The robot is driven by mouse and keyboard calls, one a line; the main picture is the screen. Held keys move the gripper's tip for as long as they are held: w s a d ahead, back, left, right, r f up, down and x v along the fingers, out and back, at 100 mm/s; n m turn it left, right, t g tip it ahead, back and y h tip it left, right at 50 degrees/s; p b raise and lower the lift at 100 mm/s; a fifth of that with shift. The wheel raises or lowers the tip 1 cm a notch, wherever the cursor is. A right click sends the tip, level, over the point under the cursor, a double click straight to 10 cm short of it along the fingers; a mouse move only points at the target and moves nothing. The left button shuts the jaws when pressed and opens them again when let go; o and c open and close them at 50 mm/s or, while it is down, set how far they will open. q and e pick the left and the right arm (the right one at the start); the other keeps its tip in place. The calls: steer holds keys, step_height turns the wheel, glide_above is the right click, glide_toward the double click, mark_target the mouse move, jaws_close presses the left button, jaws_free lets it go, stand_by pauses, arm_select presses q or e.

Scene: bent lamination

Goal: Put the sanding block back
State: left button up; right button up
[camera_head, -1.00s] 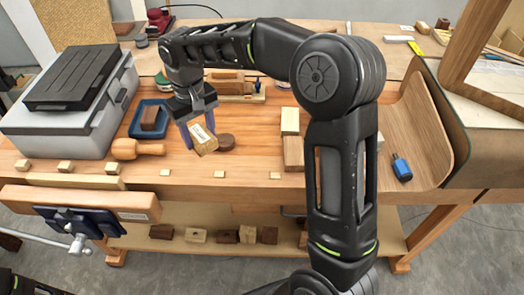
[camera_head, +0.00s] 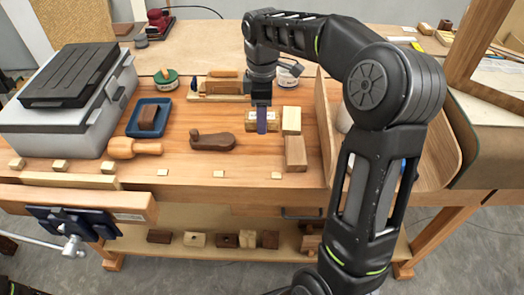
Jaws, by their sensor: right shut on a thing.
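My right gripper (camera_head: 262,124) points down at the middle of the bench and is shut on a light tan block with a pale label, which I take for the sanding block (camera_head: 250,117). The fingers cover part of the block. It looks level, at or just above the bench top, close to the left of a pale wooden block (camera_head: 291,120). I cannot tell whether it touches the bench or that block. My left gripper is not in view.
A brown wooden tool (camera_head: 212,142) and a mallet (camera_head: 135,148) lie to the left, with a blue tray (camera_head: 134,128) holding a dark block behind. A wooden plane (camera_head: 215,88) lies at the back. Another block (camera_head: 295,153) sits in front of the pale one. A curved panel stands at right.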

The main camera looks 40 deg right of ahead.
steer(key=shift+f, duration=0.1)
glide_above(262, 151)
step_height(262, 151, down, 6)
steer(key=shift+f+p, duration=0.1)
steer(key=shift+p, duration=0.3)
steer(key=shift+f+p, duration=0.3)
steer(key=shift+f, duration=1.5)
steer(key=shift+f, duration=0.15)
steer(key=o, duration=1.3)
